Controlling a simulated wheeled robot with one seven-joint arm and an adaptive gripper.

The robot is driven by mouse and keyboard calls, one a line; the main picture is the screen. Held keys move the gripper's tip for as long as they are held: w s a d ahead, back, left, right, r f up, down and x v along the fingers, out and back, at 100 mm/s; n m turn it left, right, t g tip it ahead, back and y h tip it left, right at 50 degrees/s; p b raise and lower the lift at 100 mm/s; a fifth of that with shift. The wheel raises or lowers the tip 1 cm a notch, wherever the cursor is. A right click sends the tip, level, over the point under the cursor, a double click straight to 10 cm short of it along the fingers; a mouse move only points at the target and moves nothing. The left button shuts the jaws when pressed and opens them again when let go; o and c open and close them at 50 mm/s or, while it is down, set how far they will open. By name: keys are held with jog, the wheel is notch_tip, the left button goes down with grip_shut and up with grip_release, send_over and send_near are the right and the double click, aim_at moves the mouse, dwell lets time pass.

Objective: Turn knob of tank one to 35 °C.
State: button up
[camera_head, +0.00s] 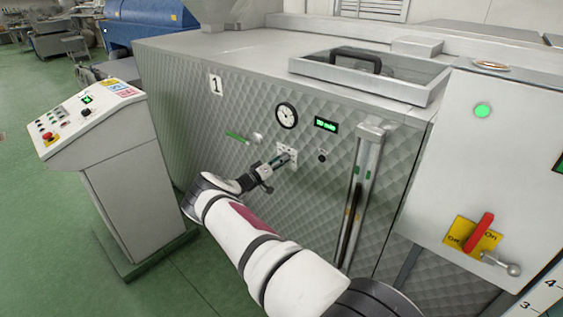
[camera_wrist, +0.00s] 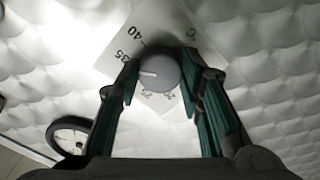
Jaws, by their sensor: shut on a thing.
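Tank one (camera_head: 240,160) is a quilted-metal tank with a "1" plate (camera_head: 216,84) on its front. Its grey round knob (camera_wrist: 160,72) sits on a white dial plate (camera_wrist: 155,30), which also shows in the head view (camera_head: 293,149). The labels 40 and 35 are readable up and left of the knob, with smaller figures below it. The knob's white mark points left, below the 35, towards my left finger, which hides part of the scale. My gripper (camera_wrist: 158,75) is shut on the knob, one finger on each side. In the head view my gripper (camera_head: 284,159) covers the knob.
A round gauge (camera_head: 287,115) and a green display (camera_head: 326,124) sit above the dial, with a small black knob (camera_head: 322,155) at right. A vertical sight tube (camera_head: 357,200) stands further right. A control console (camera_head: 130,170) stands left, and a red-handled switch (camera_head: 479,232) is far right.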

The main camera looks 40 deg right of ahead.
jog(key=shift+f+m, duration=0.15)
jog(key=shift+m, duration=0.15)
jog(key=o, duration=1.2)
jog(key=shift+c, duration=0.2)
jog(key=s+a, duration=0.1)
jog(key=a, duration=1.1)
